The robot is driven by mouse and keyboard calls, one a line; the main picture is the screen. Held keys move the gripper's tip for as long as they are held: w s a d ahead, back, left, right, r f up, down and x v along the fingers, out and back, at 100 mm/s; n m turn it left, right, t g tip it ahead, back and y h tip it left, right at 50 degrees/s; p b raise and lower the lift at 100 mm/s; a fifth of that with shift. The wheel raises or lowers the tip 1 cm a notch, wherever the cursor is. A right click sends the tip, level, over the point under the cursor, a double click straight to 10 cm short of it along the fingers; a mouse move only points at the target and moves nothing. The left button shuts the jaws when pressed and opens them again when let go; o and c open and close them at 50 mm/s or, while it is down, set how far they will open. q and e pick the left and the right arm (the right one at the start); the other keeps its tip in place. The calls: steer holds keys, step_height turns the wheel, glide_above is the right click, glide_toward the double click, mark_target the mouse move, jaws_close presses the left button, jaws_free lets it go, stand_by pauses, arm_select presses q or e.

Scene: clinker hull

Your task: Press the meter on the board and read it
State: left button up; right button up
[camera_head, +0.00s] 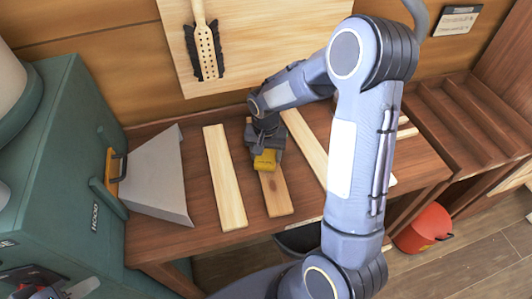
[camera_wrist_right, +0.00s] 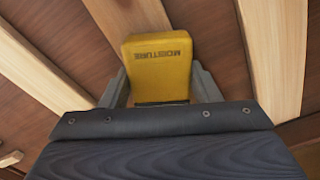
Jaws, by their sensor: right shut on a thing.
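The yellow meter (camera_head: 265,160), marked MOISTURE, is between the fingers of my right gripper (camera_head: 262,150), which is shut on it. The right wrist view shows the meter (camera_wrist_right: 158,65) with a finger on each side. It is over the middle board (camera_head: 275,197), a light wooden plank on the bench; this board also shows beyond the meter in the right wrist view (camera_wrist_right: 125,15). I cannot tell if the meter touches the board. No reading shows. My left gripper (camera_head: 52,288) is partly in view at the bottom left, far from the boards; its opening is unclear.
Other planks lie left (camera_head: 225,178) and right (camera_head: 305,142) of the middle board on the brown bench (camera_head: 195,165). A green cabinet marked HOOD (camera_head: 70,165) with a grey hood stands left. A brush (camera_head: 205,45) hangs on the back panel. A red bucket (camera_head: 423,228) is on the floor.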

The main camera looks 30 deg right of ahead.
mark_target(266, 154)
steer(key=shift+s+f+b, duration=0.1)
steer(key=shift+f+b, duration=0.4)
steer(key=shift+b, duration=0.05)
stand_by(2.2)
step_height(266, 154, up, 8)
steer(key=p, duration=0.6)
steer(key=shift+r, duration=0.15)
steer(key=shift+a, duration=0.1)
stand_by(0.7)
